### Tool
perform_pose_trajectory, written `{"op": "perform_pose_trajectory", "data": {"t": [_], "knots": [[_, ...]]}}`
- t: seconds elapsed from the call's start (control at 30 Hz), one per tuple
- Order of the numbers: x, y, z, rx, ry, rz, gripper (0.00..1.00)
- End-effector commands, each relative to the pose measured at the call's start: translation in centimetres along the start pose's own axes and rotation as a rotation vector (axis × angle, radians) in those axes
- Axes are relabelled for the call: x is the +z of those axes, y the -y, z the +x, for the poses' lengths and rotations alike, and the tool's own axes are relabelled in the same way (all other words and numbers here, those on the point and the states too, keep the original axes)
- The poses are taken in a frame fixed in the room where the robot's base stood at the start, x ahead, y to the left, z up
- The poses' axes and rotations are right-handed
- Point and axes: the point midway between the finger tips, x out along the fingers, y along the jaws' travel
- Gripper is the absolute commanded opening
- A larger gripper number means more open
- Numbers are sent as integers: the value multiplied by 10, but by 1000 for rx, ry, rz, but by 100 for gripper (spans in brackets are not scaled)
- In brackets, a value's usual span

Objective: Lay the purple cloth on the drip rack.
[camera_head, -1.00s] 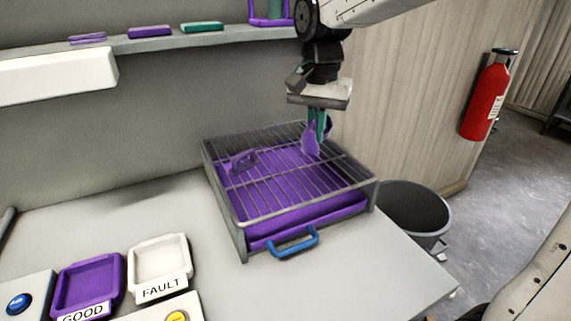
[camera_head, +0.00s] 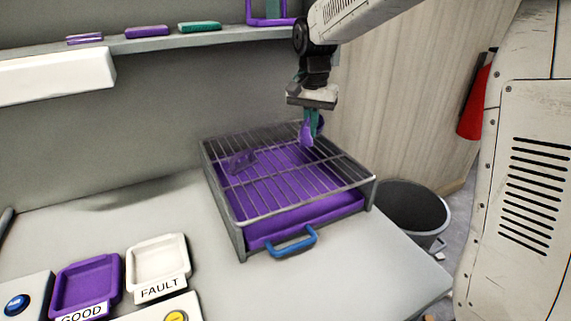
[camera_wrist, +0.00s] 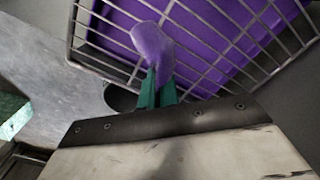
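The purple cloth (camera_head: 306,134) hangs as a small limp piece from the teal fingers of my gripper (camera_head: 314,122). In the wrist view the cloth (camera_wrist: 152,44) is pale purple and sits at the fingertips (camera_wrist: 157,80), which are close together on it. The drip rack (camera_head: 240,224) is a grey wire grid on a frame, with a purple tray under it. My gripper is over the rack's far right part. I cannot tell whether the cloth touches the wires. The rack's bars (camera_wrist: 90,72) show behind the cloth in the wrist view.
A small purple item (camera_head: 240,160) is at the rack's left part. A blue handle (camera_head: 290,244) juts out in front. A grey bin (camera_head: 410,212) stands right of the table. GOOD (camera_head: 88,286) and FAULT (camera_head: 158,264) trays lie front left. Most of the rack top is clear.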

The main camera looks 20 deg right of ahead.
Motion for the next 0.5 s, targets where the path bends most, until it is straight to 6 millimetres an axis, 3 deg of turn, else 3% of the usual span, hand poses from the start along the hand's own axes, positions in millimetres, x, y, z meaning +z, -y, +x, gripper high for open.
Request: {"op": "perform_pose_trajectory", "data": {"t": [0.17, 0.2, 0.37, 0.5], "knots": [[0, 0, 0, 0, 0, 0, 0], [0, 0, 0, 0, 0, 0, 14], [0, 0, 0, 0, 0, 0, 58], [0, 0, 0, 0, 0, 0, 58]]}}
